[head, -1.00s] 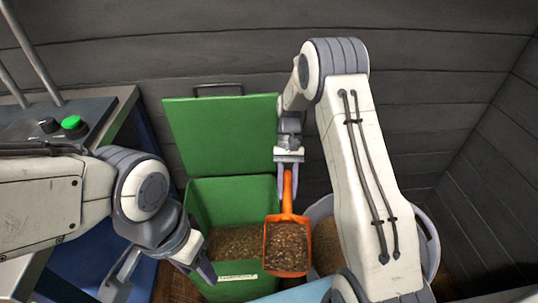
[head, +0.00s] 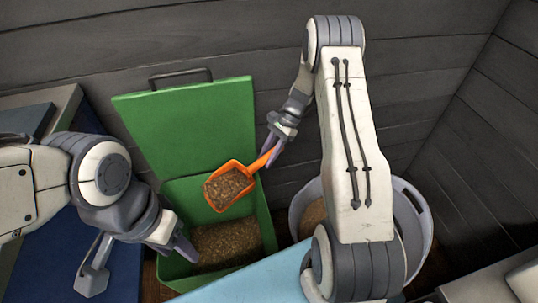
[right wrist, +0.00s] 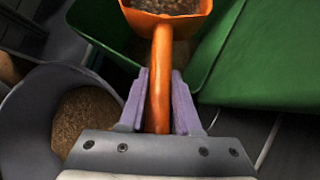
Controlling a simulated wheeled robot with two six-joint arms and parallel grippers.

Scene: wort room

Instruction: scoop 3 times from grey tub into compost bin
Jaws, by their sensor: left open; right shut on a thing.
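My right gripper (head: 272,146) is shut on the handle of an orange scoop (head: 250,166). The scoop is loaded with brown grainy material and is held over the back part of the green compost bin (head: 267,222). The bin's lid stands open behind it, and brown material lies inside. The scoop also shows in the right wrist view (right wrist: 162,60), its handle between the fingers. The grey tub (head: 424,215) stands right of the bin, partly hidden by my right arm, with brown material inside. My left gripper (head: 185,250) is open and empty at the bin's left edge.
A light blue surface (head: 250,282) lies in front of the bin and tub. A blue-sided bench (head: 50,250) stands at the left. A dark plank wall (head: 430,60) closes off the back and right.

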